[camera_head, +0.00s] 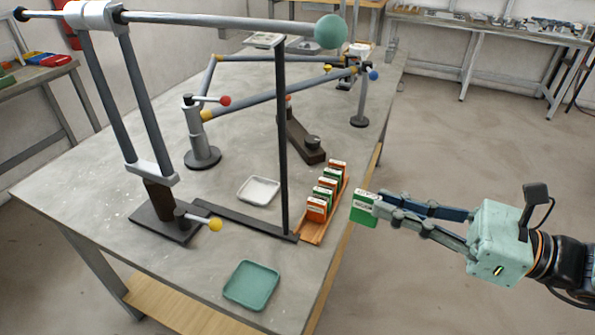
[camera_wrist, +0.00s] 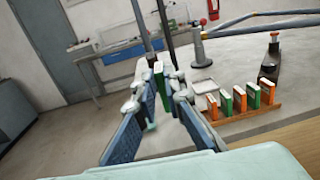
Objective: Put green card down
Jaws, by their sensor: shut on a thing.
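My gripper (camera_head: 385,209) is shut on a green card (camera_head: 363,212) with a white label band along its top. It holds the card upright in the air, just right of the table's right edge and the card rack. In the wrist view the green card (camera_wrist: 158,78) stands between the fingertips, seen edge-on. The wooden rack (camera_head: 313,234) holds several orange and green cards in a row near the table's right edge. A green tray (camera_head: 251,285) lies on the table's front part and looks empty. A white tray (camera_head: 258,190) lies farther back and also looks empty.
A dark upright post (camera_head: 282,140) stands just left of the rack. A metal frame with a green ball (camera_head: 330,32) reaches over the table (camera_head: 120,230). A post with a red knob (camera_head: 225,101) stands behind the white tray. The tabletop around the green tray is clear.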

